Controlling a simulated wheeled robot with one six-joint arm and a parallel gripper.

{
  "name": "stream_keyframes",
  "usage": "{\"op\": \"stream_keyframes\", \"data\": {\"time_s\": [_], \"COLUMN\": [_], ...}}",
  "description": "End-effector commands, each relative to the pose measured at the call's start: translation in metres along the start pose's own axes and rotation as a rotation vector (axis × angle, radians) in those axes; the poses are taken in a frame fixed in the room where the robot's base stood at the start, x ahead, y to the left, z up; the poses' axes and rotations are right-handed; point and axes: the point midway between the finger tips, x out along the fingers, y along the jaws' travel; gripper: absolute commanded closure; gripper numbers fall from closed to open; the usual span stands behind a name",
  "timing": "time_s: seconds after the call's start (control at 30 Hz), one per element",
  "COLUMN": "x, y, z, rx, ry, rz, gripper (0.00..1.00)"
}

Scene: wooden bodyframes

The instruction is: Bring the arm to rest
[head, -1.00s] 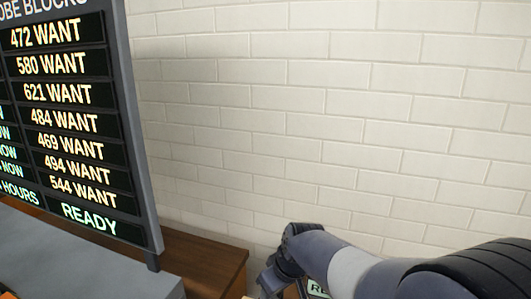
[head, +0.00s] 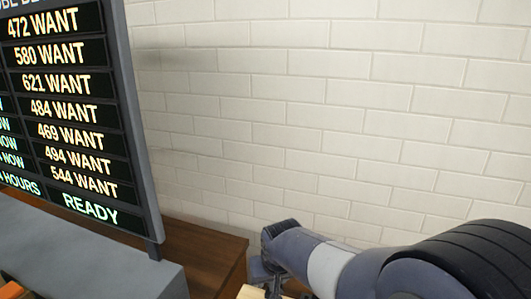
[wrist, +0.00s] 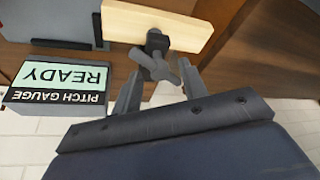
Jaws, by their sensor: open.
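My arm (head: 330,268) reaches in from the lower right of the head view, with the white brick wall behind it. My gripper (wrist: 160,90) shows in the wrist view with its two grey fingers apart. A dark clamp with a grey knob handle (wrist: 157,62) lies beyond and between the fingertips in that view. I cannot tell whether the fingers touch it. The clamp sits against a pale wooden bar (wrist: 150,22). In the head view the gripper end is mostly cut off at the bottom edge.
A box labelled PITCH GAUGE, with a READY display (wrist: 62,77), is left of the fingers in the wrist view. In the head view a large sign board (head: 75,110) stands at left above a grey surface (head: 90,262) and a brown wooden top (head: 205,250).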

Motion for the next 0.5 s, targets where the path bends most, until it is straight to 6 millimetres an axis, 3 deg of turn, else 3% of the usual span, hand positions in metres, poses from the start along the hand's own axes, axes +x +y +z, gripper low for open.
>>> {"op": "stream_keyframes", "data": {"time_s": [0.5], "x": [0.0008], "y": [-0.0023], "z": [-0.0001], "rx": [0.234], "ry": [0.0], "rz": [0.098], "gripper": [0.59]}}
